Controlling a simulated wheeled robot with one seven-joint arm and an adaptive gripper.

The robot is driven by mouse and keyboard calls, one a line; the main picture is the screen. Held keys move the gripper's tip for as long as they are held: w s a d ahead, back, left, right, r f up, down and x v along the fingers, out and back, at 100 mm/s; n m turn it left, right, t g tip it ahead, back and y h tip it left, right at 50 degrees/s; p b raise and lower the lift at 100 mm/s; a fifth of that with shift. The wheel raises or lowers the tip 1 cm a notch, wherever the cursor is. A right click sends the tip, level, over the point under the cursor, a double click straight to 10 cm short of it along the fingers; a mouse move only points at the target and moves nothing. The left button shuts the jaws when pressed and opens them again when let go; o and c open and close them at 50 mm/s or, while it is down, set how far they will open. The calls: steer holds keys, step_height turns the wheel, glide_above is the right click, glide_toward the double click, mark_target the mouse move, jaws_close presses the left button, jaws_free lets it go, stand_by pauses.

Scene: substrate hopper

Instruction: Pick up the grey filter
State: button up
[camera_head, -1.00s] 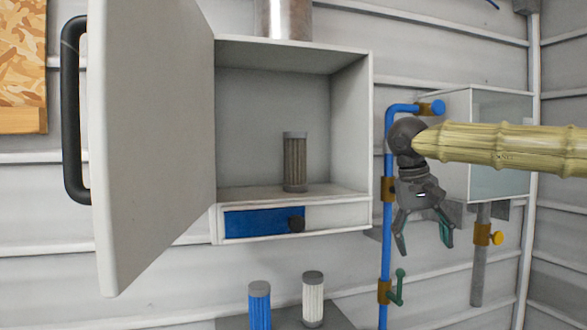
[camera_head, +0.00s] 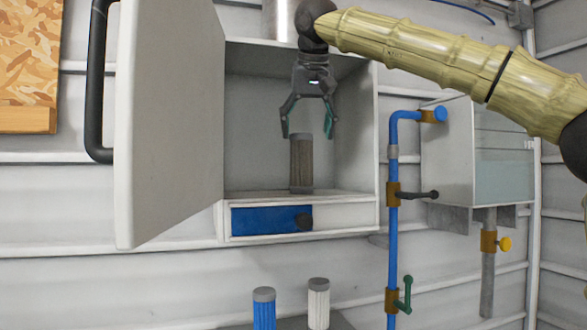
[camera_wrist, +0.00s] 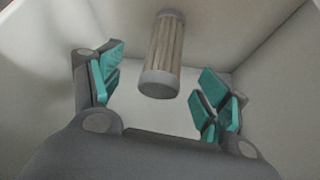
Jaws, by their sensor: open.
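The grey filter (camera_head: 301,164) stands upright on the floor of the open white cabinet (camera_head: 300,233). It is a ribbed cylinder with dark grey end caps. My gripper (camera_head: 309,136) is open and points down in front of the cabinet opening, its fingertips at about the height of the filter's top in the head view. In the wrist view the filter (camera_wrist: 161,62) shows beyond and between the spread teal fingers (camera_wrist: 160,97), with nothing between them touching it. I cannot tell the exact depth gap.
The cabinet door (camera_head: 170,120) is swung open on the left. A drawer with a blue panel (camera_head: 265,220) is under the filter. A blue filter (camera_head: 264,309) and a white filter (camera_head: 318,303) stand on a shelf below. A blue pipe (camera_head: 393,240) runs at the right.

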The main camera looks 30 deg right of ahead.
mark_target(302, 149)
steer(key=shift+w+a+f+p, duration=0.3)
steer(key=shift+w+f+p, duration=0.15)
steer(key=shift+w+f, duration=0.3)
steer(key=x, duration=0.2)
steer(key=d+p+x, duration=0.1)
steer(key=x, duration=0.1)
steer(key=shift+f, duration=0.1)
steer(key=shift+a, duration=0.4)
steer(key=shift+c, duration=0.9)
steer(key=shift+d, duration=0.3)
steer(key=c, duration=1)
steer(key=shift+a, duration=0.1)
steer(key=shift+c, duration=0.4)
